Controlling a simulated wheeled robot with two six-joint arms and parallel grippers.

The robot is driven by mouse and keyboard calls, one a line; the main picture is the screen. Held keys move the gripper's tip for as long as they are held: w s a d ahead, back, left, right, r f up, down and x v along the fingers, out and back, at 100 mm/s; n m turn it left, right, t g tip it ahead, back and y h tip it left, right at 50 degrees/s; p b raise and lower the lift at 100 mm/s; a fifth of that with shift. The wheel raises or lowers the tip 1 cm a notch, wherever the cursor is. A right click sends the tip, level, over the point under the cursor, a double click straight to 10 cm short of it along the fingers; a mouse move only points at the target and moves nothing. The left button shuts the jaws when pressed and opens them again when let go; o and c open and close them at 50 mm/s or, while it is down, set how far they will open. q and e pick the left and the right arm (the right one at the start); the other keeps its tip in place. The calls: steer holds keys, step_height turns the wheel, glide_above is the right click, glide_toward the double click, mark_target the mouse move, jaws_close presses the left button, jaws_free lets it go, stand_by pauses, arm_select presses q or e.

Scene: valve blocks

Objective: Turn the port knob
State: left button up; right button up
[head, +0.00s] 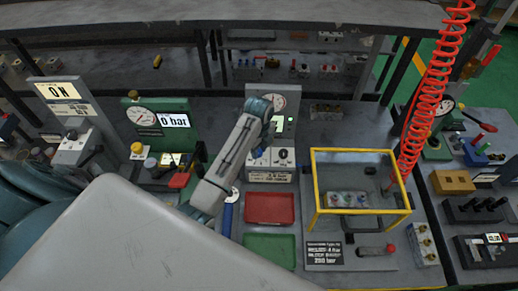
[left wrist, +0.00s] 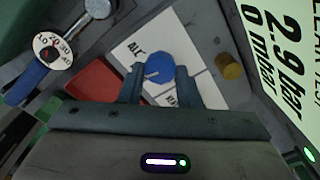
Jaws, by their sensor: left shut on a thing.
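In the left wrist view, a round blue knob (left wrist: 160,63) with a pale pointer mark sits on a white labelled plate (left wrist: 127,50). The fingers of my left gripper (left wrist: 158,75) stand on both sides of the knob and are shut on it. In the head view, my left arm reaches over to the white valve block (head: 270,176), in front of a grey panel with a gauge (head: 280,102). There the arm hides the fingertips and the gripped knob. A brass-yellow knob (left wrist: 229,66) is to the right of the blue one in the wrist view. My right gripper is out of view.
A red tray (head: 270,207) and a green tray (head: 269,249) lie nearer than the block. A blue-handled tool with a dial (head: 228,215) lies to their left. A yellow frame (head: 362,151) stands at right. A lit display (left wrist: 277,50) reads 2.9 bar, 0 mbar.

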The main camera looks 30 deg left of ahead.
arm_select(q)
steer(key=n, duration=0.6)
steer(key=shift+w+n, duration=0.1)
steer(key=shift+n, duration=0.2)
stand_by(0.4)
steer(key=o, duration=1)
